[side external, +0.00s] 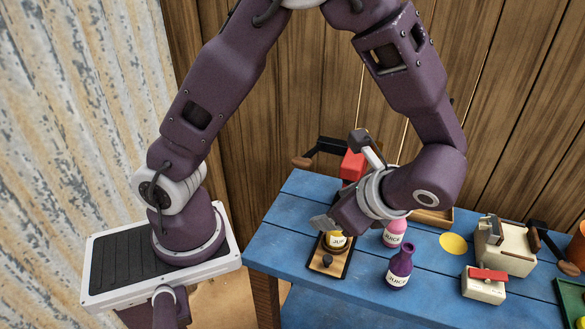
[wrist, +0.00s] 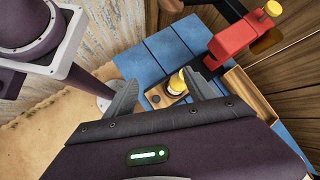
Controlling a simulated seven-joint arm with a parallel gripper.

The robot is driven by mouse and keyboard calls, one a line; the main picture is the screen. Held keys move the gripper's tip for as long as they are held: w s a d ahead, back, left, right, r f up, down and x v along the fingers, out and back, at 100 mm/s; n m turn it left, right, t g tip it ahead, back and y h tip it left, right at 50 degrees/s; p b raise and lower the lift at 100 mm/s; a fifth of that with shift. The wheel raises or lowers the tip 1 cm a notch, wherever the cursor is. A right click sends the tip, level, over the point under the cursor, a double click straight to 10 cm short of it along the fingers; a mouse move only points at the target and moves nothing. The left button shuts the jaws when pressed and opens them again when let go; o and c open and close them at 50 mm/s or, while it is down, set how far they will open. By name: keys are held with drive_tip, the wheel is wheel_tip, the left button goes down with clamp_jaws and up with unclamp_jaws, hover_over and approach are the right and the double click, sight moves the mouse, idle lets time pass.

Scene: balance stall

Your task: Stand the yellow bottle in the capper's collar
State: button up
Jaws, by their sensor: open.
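The yellow bottle (side external: 337,241) with a JUICE label stands upright on the wooden base of the capper (side external: 318,262), apparently within a dark ring; I cannot tell how well it is seated. It also shows in the wrist view (wrist: 177,83), between and beyond my fingertips. My gripper (side external: 325,221) is open and just above the bottle, hiding its top in the side view. In the wrist view the gripper (wrist: 160,80) has its fingers spread with nothing clamped. The capper's red head (wrist: 236,44) stands behind the base.
A pink bottle (side external: 395,233) and a purple bottle (side external: 400,267) stand right of the capper on the blue table (side external: 285,230). A yellow disc (side external: 453,244), a cream machine (side external: 505,246) and a cream box with a red top (side external: 484,284) are further right. The table's left end is clear.

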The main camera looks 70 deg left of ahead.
drive_tip(key=s+a+r+n+t+h, duration=0.2)
drive_tip(key=s+r+n+t+h, duration=0.4)
drive_tip(key=r+n, duration=0.7)
drive_tip(key=s+h, duration=0.2)
drive_tip(key=s, duration=0.2)
drive_tip(key=shift+s+r, duration=0.2)
drive_tip(key=shift+r, duration=0.15)
